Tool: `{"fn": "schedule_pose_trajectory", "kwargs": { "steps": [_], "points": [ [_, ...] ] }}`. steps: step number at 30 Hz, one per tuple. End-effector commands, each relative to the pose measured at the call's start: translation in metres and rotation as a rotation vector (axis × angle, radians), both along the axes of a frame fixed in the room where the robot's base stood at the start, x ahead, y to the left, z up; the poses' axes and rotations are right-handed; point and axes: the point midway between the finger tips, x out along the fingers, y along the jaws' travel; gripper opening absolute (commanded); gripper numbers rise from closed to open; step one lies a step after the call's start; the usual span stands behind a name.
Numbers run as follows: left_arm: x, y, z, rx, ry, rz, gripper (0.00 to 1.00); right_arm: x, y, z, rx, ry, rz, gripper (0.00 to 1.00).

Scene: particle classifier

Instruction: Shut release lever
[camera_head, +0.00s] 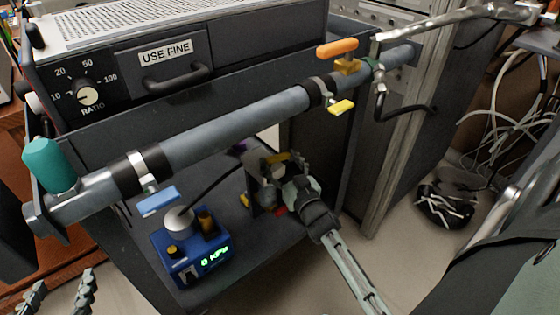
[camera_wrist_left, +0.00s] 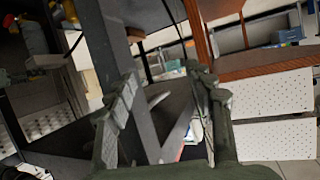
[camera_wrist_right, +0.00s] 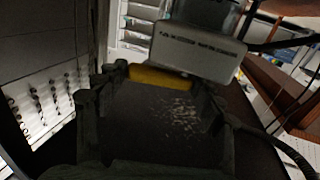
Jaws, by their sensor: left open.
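A pipe (camera_head: 235,122) runs diagonally in the head view. It carries a blue lever (camera_head: 158,201), a yellow lever (camera_head: 341,106), an orange lever (camera_head: 337,48) and a teal knob (camera_head: 48,164). I cannot tell which is the release lever. My left gripper (camera_head: 58,297) is open and empty at the lower left, below the pipe and apart from the levers; its spread fingers also show in the left wrist view (camera_wrist_left: 165,105). My right gripper (camera_head: 293,185) is below the pipe at a small dark box (camera_head: 265,195). Its fingers look apart in the right wrist view (camera_wrist_right: 150,90), near a yellow part (camera_wrist_right: 158,77).
A dark cabinet unit (camera_head: 165,57) labelled USE FINE, with a RATIO dial (camera_head: 87,96), stands behind the pipe. A blue device (camera_head: 192,252) with a green display sits on the shelf below. Cables (camera_head: 497,130) hang at the right.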

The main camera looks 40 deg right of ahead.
Motion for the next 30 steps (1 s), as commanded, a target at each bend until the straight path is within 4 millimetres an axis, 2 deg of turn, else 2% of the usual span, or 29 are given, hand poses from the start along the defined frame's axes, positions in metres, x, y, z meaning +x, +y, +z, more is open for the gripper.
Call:
{"fn": "schedule_pose_trajectory", "kwargs": {
  "steps": [1, 6, 10, 14, 18, 24, 30],
  "points": [
    [0.000, 0.000, 0.000, 0.000, 0.000, 0.000, 0.54, 0.000, 0.000, 0.000, 0.000, 0.000, 0.000, 0.57],
    [0.000, 0.000, 0.000, 0.000, 0.000, 0.000, 0.54, 0.000, 0.000, 0.000, 0.000, 0.000, 0.000, 0.37],
    [-0.001, 0.001, 0.000, 0.003, 0.010, 0.002, 0.54, 0.000, 0.000, 0.001, -0.002, 0.000, 0.007, 0.37],
    [-0.011, 0.018, -0.021, 0.050, 0.123, 0.031, 0.54, 0.001, -0.001, 0.003, -0.004, 0.000, 0.039, 0.37],
    [-0.030, 0.044, -0.047, 0.111, 0.282, 0.078, 0.54, 0.003, -0.002, 0.003, -0.006, 0.000, 0.093, 0.37],
    [-0.066, 0.079, -0.075, 0.186, 0.501, 0.145, 0.54, 0.006, -0.004, 0.003, -0.007, 0.001, 0.193, 0.37],
    [-0.084, 0.095, -0.086, 0.215, 0.599, 0.177, 0.54, 0.008, -0.005, 0.001, -0.003, 0.000, 0.274, 0.37]
  ]
}}
